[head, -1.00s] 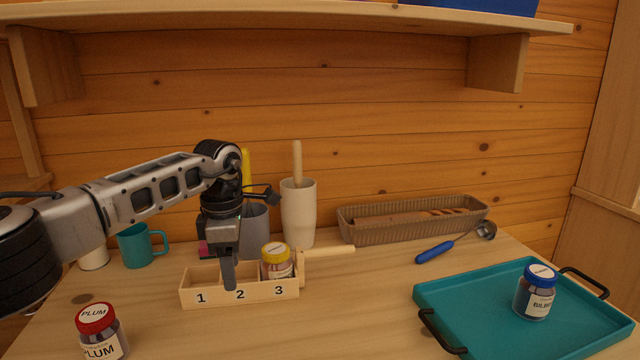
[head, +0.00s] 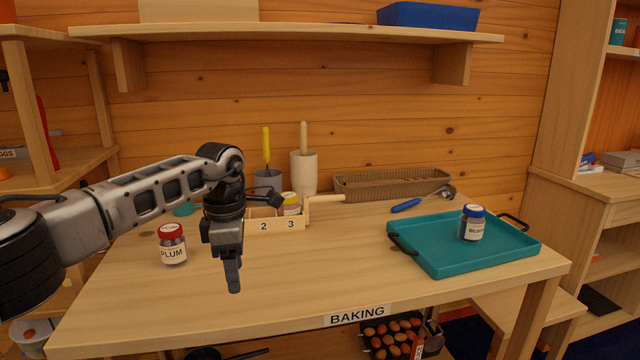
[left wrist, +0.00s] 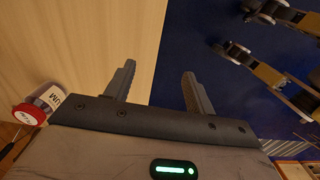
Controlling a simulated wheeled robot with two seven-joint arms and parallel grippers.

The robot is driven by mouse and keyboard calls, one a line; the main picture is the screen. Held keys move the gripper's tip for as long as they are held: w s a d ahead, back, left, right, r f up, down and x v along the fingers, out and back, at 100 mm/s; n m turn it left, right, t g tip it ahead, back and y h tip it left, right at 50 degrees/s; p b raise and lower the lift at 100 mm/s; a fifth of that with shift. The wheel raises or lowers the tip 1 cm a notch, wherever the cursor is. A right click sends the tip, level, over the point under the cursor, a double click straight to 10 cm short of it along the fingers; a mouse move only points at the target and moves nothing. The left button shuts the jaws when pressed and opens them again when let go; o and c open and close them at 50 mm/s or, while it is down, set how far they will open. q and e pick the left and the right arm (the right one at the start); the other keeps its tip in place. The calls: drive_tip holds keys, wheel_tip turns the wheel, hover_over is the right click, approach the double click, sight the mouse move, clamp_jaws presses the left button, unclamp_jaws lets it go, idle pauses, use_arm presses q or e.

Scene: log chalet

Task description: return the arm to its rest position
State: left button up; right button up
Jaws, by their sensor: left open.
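My left arm comes in from the left in the head view, and its gripper (head: 233,278) points down in front of the wooden rack (head: 275,224), near the table's front. In the left wrist view the two fingers (left wrist: 158,92) stand apart with nothing between them; one shows against the tabletop, the other against the dark blue floor. The plum jar (head: 173,247) with a red lid stands on the table left of the gripper. It also shows at the left edge of the left wrist view (left wrist: 48,98). My right gripper is not in view.
A teal tray (head: 440,262) holds a blue-lidded jar (head: 472,223) at right. A blue-handled ladle (head: 406,205) and a basket (head: 345,186) lie behind. The table's middle is clear.

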use_arm(q)
drive_tip(key=s+d+f+g+h, duration=0.1)
drive_tip(key=s+d+f+h, duration=0.3)
drive_tip(key=d, duration=0.4)
drive_tip(key=s+d+f+g+h, duration=0.1)
drive_tip(key=s+d+f+h, duration=0.2)
drive_tip(key=d+f, duration=0.4)
drive_tip(key=s+d+r+n+t+h, duration=0.2)
drive_tip(key=s+d+r+n+h, duration=0.2)
drive_tip(key=s+d+n+h, duration=0.65)
drive_tip(key=w+a+f+n+t+y, duration=0.1)
drive_tip(key=a+f+n+t+y, duration=0.3)
drive_tip(key=n+t, duration=0.6)
drive_tip(key=w+a+f+n+t+y, duration=0.15)
drive_tip(key=a+n+t, duration=0.35)
drive_tip(key=n, duration=1)
drive_tip(key=s+a+f+n+g+y, duration=0.4)
drive_tip(key=s+a+f+n+y, duration=0.5)
drive_tip(key=s+a+f+n, duration=0.4)
drive_tip(key=s+a, duration=0.1)
drive_tip(key=a, duration=0.1)
drive_tip(key=shift+a+f+n+g, duration=0.2)
drive_tip(key=shift+a+n+g, duration=0.1)
drive_tip(key=shift+a+n, duration=0.05)
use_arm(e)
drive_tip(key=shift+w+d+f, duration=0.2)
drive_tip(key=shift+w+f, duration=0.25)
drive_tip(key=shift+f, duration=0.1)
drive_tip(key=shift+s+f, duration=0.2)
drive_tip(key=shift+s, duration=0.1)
